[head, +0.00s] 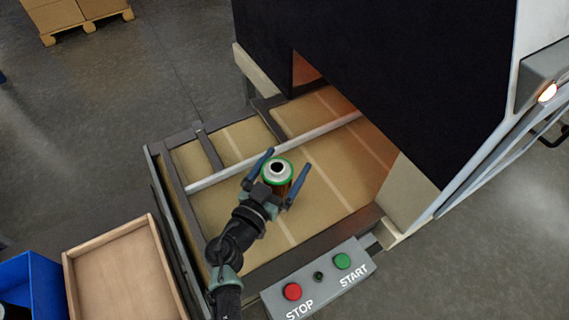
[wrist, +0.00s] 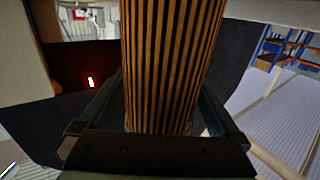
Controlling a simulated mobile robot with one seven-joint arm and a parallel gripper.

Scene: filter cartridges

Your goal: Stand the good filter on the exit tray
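A filter cartridge (head: 278,172) stands upright over the tan belt in the head view. It has a green rim, a pale top and a dark centre hole. Its brown, dark-striped pleats (wrist: 170,65) fill the middle of the wrist view and look undamaged on this side. My gripper (head: 281,174) has its two blue fingers on either side of the filter, with narrow gaps, and looks open around it. The filter's base is hidden, so I cannot tell whether it touches the belt. A shallow wooden tray (head: 153,225) lies at lower left, its visible floor empty.
A pale rail (head: 225,174) crosses the belt beside the filter. A dark machine housing (head: 400,75) overhangs the belt's far end. A STOP and START button box (head: 319,277) sits at the near edge. A blue bin (head: 45,285) stands left of the tray.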

